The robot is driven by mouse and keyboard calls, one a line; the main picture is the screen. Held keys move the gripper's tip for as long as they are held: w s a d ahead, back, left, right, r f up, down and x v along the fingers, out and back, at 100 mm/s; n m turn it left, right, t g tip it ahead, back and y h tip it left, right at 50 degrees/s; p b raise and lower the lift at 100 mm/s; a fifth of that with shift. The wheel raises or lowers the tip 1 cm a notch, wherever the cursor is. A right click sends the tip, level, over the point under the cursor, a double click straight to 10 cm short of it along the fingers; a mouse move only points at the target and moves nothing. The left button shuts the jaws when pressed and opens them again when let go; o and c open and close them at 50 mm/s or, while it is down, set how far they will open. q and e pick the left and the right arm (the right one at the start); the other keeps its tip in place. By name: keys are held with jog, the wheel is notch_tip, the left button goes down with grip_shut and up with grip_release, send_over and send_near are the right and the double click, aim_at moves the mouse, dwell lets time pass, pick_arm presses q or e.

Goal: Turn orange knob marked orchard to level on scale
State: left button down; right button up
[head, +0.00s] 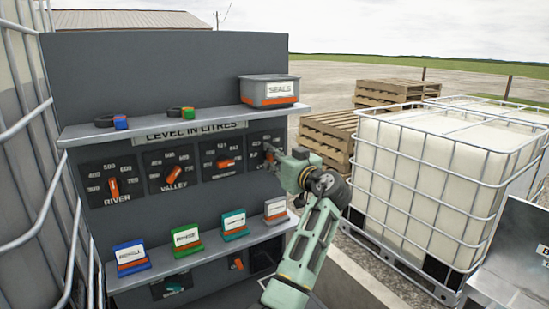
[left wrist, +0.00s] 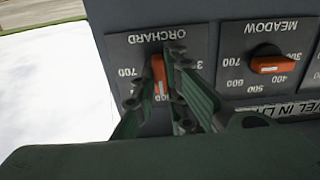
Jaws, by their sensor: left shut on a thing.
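The orange knob marked ORCHARD (left wrist: 158,76) sits on its dark scale plate (left wrist: 118,50), shown upside down in the left wrist view. My left gripper (left wrist: 164,62) is shut on this knob, with a finger on either side. The knob's bar runs nearly straight up and down in that view, its lower end near a partly covered number. The 700 mark shows at the left; other marks are partly hidden by the fingers. In the head view my left gripper (head: 268,154) reaches the rightmost dial and covers most of it. My right gripper is not in view.
Three other orange knobs, RIVER (head: 114,187), VALLEY (head: 174,174) and MEADOW (head: 226,163), line the grey panel. A shelf (head: 180,125) above holds a SEALS box (head: 270,90); a lower shelf (head: 205,252) holds several signs. A caged white tank (head: 425,180) stands right.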

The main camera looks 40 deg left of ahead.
pick_arm(q)
jog(key=shift+m, duration=0.4)
jog(key=m+p, duration=0.4)
jog(key=m, duration=1.3)
dwell(0.5)
jog(key=c, duration=1.8)
grip_release()
jog(key=shift+w+d, duration=0.1)
